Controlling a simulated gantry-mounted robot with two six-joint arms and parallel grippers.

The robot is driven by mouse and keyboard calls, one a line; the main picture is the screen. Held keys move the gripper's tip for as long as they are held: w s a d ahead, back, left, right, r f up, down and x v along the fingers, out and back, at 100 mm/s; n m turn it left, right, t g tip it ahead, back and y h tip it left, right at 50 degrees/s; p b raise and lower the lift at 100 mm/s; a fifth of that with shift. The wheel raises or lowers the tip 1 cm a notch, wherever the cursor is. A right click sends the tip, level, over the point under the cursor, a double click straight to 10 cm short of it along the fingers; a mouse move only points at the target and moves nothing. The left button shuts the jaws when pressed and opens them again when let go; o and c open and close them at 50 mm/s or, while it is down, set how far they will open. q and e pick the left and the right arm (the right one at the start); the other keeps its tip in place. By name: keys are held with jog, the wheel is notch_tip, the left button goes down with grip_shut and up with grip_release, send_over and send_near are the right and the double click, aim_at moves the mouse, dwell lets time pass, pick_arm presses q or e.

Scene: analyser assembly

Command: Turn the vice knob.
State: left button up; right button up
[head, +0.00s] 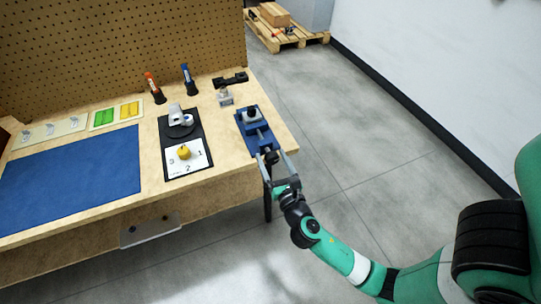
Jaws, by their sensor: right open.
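The blue vice (244,124) is mounted at the right end of the wooden workbench, near its front right corner. Its dark knob (271,157) is at the front end of the vice, by the bench edge. My right gripper (275,161) comes in from the lower right, with its grey fingers open and pointing at the knob. The fingertips are at the knob, one on each side as seen from here; I cannot tell whether they touch it. My left gripper is not in view.
A black mat (166,129) with a white device and a yellow round part lies left of the vice. A blue mat (75,175) covers the bench's left. Two marker-like tools stand behind. The floor to the right is free up to the pallet (290,40) and wall.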

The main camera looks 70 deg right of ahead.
jog(key=shift+s+a, duration=0.1)
jog(key=shift+s, duration=0.05)
jog(key=shift+c, duration=0.6)
grip_shut()
jog(key=shift+m, duration=0.3)
jog(key=shift+m+p, duration=0.35)
jog(key=shift+m, duration=0.85)
jog(key=shift+f+m, duration=0.1)
jog(key=shift+m, duration=1.9)
